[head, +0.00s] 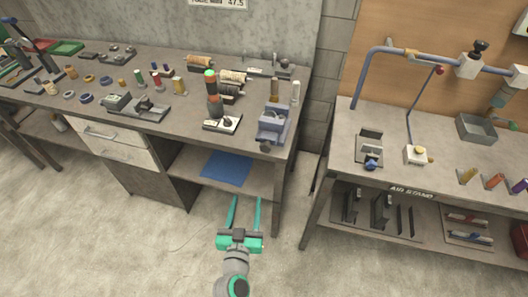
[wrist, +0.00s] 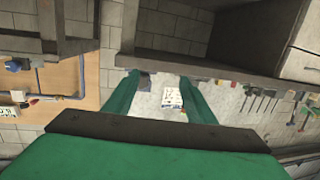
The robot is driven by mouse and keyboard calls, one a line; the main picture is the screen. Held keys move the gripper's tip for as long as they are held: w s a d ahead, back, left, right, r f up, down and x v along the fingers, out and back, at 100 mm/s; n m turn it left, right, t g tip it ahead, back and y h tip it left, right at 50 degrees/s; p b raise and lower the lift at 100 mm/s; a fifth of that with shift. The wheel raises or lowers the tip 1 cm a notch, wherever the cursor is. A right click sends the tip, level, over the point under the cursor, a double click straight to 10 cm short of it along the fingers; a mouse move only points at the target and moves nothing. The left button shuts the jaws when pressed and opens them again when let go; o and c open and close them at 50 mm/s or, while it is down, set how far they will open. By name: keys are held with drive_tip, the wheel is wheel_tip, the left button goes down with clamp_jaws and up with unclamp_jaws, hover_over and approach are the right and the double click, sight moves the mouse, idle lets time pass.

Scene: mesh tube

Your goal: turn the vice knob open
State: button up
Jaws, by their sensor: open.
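A blue-grey vice (head: 272,125) stands at the front right corner of the left workbench. A dark round knob (head: 265,147) sits at its front, by the bench edge. My gripper (head: 245,200) is open and empty, below and in front of the bench, to the lower left of the knob and apart from it. In the wrist view, the two green fingers of my gripper (wrist: 160,95) are spread with nothing between them. I cannot make out the vice or its knob in the wrist view.
The right bench (head: 450,160) holds a small device with a blue knob (head: 371,164). Floor between the benches is clear.

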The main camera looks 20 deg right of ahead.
sight(265, 149)
drive_tip(key=w+d+r+m+h, duration=0.1)
drive_tip(key=w+d+r, duration=0.1)
drive_tip(key=w+d, duration=0.1)
drive_tip(key=w+d+r+h, duration=0.1)
drive_tip(key=w+d+r, duration=0.1)
drive_tip(key=w+d, duration=0.2)
drive_tip(key=w+d+r+m+h, duration=0.1)
drive_tip(key=w+d+r, duration=0.1)
drive_tip(key=w, duration=0.5)
drive_tip(key=shift+w+d+m, duration=0.15)
drive_tip(key=shift+d+m, duration=0.15)
drive_tip(key=shift+d, duration=0.55)
drive_tip(key=c, duration=1)
